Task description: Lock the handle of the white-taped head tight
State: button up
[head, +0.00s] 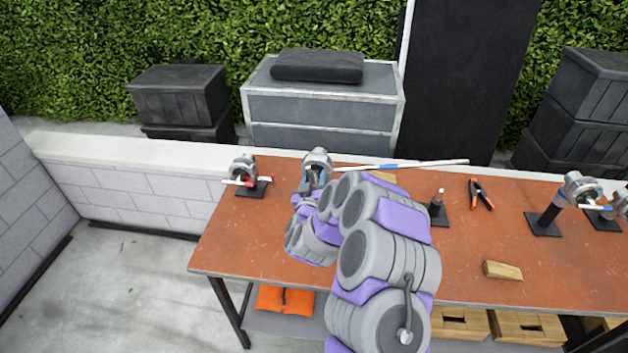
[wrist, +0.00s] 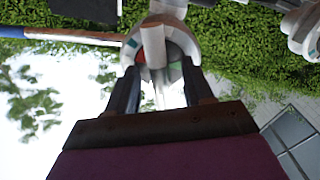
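A round metal grip head (head: 317,158) stands near the back edge of the table, left of centre, partly hidden behind my gripper. In the wrist view the same head (wrist: 183,28) shows a pale handle bar (wrist: 153,46) and small white and teal patches. I cannot tell for sure that it is the white-taped head. My gripper (head: 314,178) is right in front of it. In the wrist view its two dark fingers (wrist: 160,85) are spread apart, with the handle's end in line with the gap. I see no finger closed on the handle.
A long white rod with blue tape (head: 400,165) extends right from the head. Another head with red parts (head: 243,170) stands at left. More heads (head: 580,187) stand at far right. Pliers (head: 481,194) and a wood block (head: 502,270) lie on the orange table (head: 240,245).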

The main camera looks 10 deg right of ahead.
jog(key=o, duration=0.7)
jog(key=p+v, duration=1)
jog(key=v, duration=0.7)
jog(key=shift+s, duration=0.15)
